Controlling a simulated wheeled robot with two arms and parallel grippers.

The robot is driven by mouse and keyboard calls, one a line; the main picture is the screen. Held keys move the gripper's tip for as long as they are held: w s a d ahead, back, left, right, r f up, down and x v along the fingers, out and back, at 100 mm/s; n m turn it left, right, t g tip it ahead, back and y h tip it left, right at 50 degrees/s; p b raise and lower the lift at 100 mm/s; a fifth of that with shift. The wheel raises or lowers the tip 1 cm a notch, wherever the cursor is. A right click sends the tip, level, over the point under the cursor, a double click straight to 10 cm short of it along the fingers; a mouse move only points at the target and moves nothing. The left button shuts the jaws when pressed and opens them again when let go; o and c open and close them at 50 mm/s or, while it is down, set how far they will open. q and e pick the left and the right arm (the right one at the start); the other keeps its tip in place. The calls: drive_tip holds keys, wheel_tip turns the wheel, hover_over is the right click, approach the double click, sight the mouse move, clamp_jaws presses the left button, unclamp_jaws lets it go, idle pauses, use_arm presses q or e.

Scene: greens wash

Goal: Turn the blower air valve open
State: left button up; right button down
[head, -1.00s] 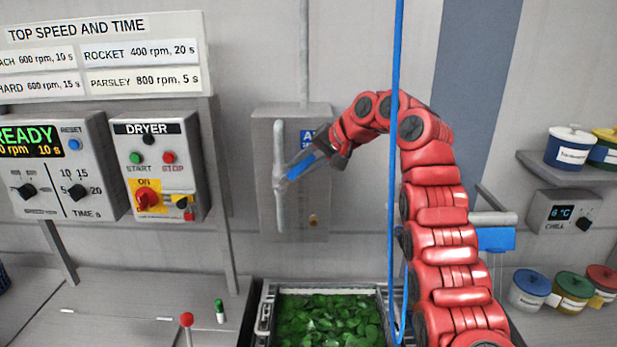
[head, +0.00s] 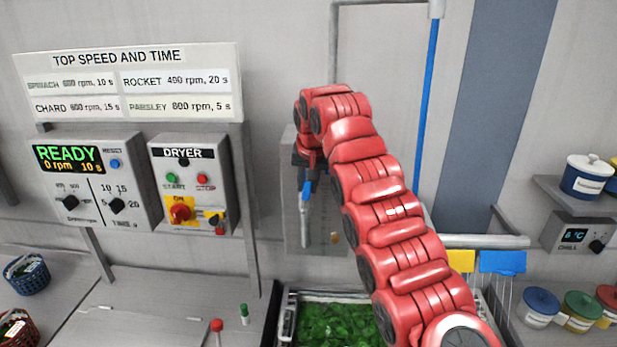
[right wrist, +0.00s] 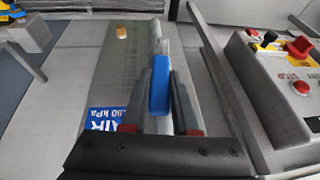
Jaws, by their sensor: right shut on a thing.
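The blue valve lever (head: 306,191) points up, nearly in line with the grey vertical pipe (head: 305,226) on the wall plate. My right gripper (head: 306,173) is at the lever's upper end, and my arm hides part of the plate. In the right wrist view the blue lever (right wrist: 159,88) lies between the two fingers of my right gripper (right wrist: 168,92), which is shut on it. The blue AIR label (right wrist: 103,120) with "80 kPa" shows beside the fingers. My left gripper is not in view.
The dryer box (head: 190,184) with its red switch is left of the valve; the READY panel (head: 88,180) is further left. A tray of greens (head: 290,309) sits below.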

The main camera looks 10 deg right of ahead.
idle(0.3)
drive_tip(key=c, duration=0.7)
unclamp_jaws()
drive_tip(key=shift+w+f, duration=0.1)
drive_tip(key=shift+s+a+r, duration=0.1)
drive_tip(key=shift+s+r, duration=0.1)
drive_tip(key=shift+r, duration=0.3)
drive_tip(key=p+v, duration=0.1)
drive_tip(key=v, duration=0.5)
drive_tip(key=shift+s+r, duration=0.2)
